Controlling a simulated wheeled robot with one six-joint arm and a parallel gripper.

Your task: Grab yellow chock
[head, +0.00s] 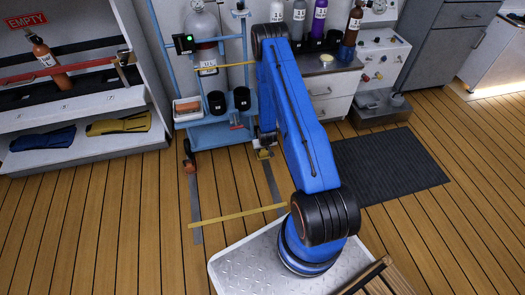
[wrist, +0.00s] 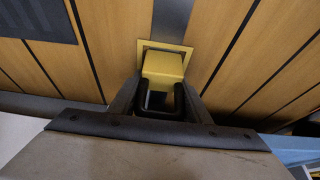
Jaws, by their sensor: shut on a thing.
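The yellow chock (wrist: 163,66) is in the wrist view, at floor level, between the tips of my gripper (wrist: 159,95). The dark fingers are shut on it, and a black loop-shaped part shows just below it. In the head view the yellow chock (head: 264,154) is a small patch on the floor by the right side of the blue cart (head: 222,130). My gripper (head: 265,140) is right above it there, partly hidden by my blue arm.
The cart holds a large cylinder (head: 203,25) and black cups. A shelf (head: 75,125) with a red-orange bottle and folded cloths stands at left. A dark mat (head: 388,165) lies right of my arm. A yellow strip (head: 238,216) crosses the open wooden floor.

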